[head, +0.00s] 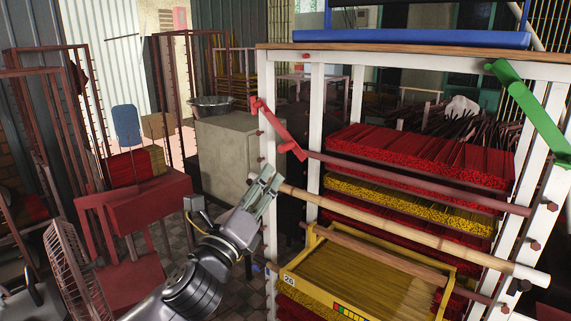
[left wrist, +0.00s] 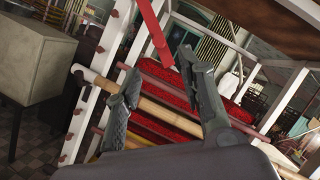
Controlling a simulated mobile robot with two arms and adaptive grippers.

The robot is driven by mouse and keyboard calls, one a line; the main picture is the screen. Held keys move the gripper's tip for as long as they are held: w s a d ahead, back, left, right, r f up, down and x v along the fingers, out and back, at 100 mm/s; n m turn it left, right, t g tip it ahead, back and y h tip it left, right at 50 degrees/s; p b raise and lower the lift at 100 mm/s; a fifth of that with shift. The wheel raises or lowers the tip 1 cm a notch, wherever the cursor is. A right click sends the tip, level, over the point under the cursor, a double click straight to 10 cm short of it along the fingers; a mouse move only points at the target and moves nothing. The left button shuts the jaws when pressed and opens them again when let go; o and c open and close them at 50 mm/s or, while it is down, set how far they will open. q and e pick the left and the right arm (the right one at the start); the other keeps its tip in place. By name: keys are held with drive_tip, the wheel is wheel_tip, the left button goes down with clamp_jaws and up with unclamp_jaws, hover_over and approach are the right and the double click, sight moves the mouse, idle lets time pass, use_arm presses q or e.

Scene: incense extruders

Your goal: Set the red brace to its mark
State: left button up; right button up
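The red brace (head: 279,128) is a flat bar on the rack's left white post. It slants from its upper left end down to a lower right end near a dark red rod. In the left wrist view the red brace (left wrist: 156,35) hangs down between and beyond my fingertips, and I see no contact. My left gripper (head: 270,178) is just below and left of the brace's lower end, pointing up. In the left wrist view its fingers (left wrist: 161,65) are spread with nothing held. I cannot make out the brace's mark. My right gripper is not in view.
The white rack (head: 311,135) holds stacks of red and yellow incense. A bamboo pole (head: 410,232) crosses its front near my left gripper. A green brace (head: 530,105) is on the right post. A yellow tray (head: 301,243) sits low. A grey cabinet (head: 228,158) stands left.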

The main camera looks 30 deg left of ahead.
sight(282, 150)
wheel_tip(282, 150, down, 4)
drive_tip(key=b, duration=0.3)
use_arm(q)
drive_tip(key=p+x, duration=0.4)
drive_tip(key=x, duration=0.7)
drive_tip(key=shift+a+r, duration=0.1)
drive_tip(key=shift+r, duration=0.1)
drive_tip(key=shift+w+p, duration=0.35)
drive_tip(key=shift+w, duration=0.35)
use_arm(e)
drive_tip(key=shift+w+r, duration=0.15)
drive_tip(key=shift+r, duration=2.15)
use_arm(q)
drive_tip(key=shift+a, duration=0.1)
clamp_jaws()
drive_tip(key=shift+r, duration=0.1)
